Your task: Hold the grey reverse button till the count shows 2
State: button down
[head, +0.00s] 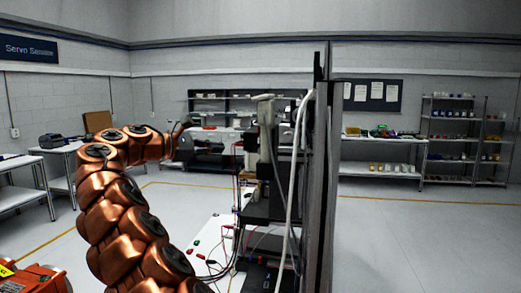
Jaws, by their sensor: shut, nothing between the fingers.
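My gripper (181,128) is at the end of my copper arm, left of the dark upright rig (262,165). It is small and seen edge-on; it looks shut and holds nothing. It is above and apart from a white panel (203,238) with small red and green parts and cables, low in the middle of the head view. I cannot make out the grey reverse button or a count in this view. The rig and its cables hide part of the panel's right side.
A tall dark post (322,170) with a white cable stands right of the rig. Benches line the left and back walls. A shelf rack (452,140) stands at the far right. An orange unit (32,279) is at lower left. The floor at right is clear.

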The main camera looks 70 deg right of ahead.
jog(key=shift+d, duration=0.25)
jog(key=shift+s, duration=0.1)
jog(key=s+b, duration=0.7)
jog(key=s, duration=0.1)
jog(key=shift+s+d, duration=0.35)
jog(key=shift+d, duration=0.1)
dwell(0.3)
jog(key=shift+s+r, duration=0.1)
jog(key=shift+s, duration=0.05)
dwell(1.4)
jog(key=shift+s+p, duration=0.25)
jog(key=shift+p, duration=0.15)
